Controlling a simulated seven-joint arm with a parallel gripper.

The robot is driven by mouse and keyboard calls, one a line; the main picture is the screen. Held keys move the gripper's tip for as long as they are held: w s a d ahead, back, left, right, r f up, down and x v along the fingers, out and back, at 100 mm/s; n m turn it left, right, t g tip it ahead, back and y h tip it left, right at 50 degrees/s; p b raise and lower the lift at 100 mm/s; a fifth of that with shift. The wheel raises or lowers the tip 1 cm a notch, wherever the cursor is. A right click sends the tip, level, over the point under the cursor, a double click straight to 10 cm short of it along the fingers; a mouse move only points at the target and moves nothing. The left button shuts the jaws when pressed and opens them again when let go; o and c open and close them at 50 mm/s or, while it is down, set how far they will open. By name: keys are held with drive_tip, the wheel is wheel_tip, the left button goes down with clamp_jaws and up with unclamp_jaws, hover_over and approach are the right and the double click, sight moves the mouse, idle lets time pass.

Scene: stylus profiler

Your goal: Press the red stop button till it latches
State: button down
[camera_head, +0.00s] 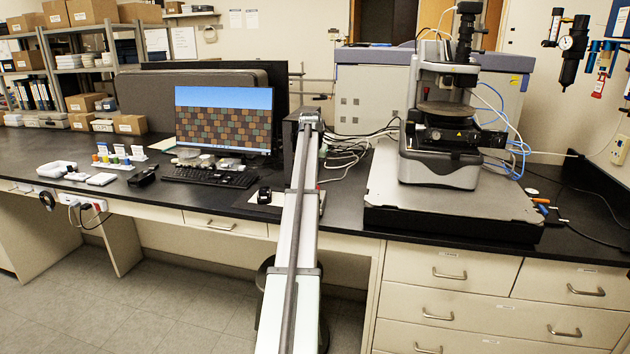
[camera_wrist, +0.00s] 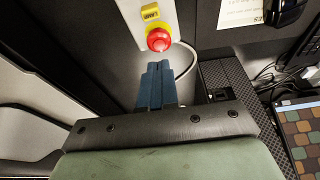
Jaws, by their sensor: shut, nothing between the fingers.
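The red stop button (camera_wrist: 159,39) is a round mushroom head on a yellow collar. It sits on a pale box (camera_wrist: 148,12) with a yellow label, at the top centre of the wrist view. My gripper (camera_wrist: 158,66) has blue fingers, shut together and empty. In the wrist view the fingertips are just below the button in the picture, apart from it by a small gap. I cannot tell the depth of that gap. In the head view I cannot make out the button or my fingertips; my arm covers part of the bench there.
A grey cable (camera_wrist: 191,58) curves beside the button box. In the head view, the monitor (camera_head: 224,118) and keyboard (camera_head: 210,176) stand left of my arm. The stylus profiler (camera_head: 445,120) stands on a grey plate (camera_head: 385,188) to the right. Cables lie between.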

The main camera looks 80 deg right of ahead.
drive_tip(key=v, duration=0.9)
drive_tip(key=shift+r, duration=0.25)
idle(0.4)
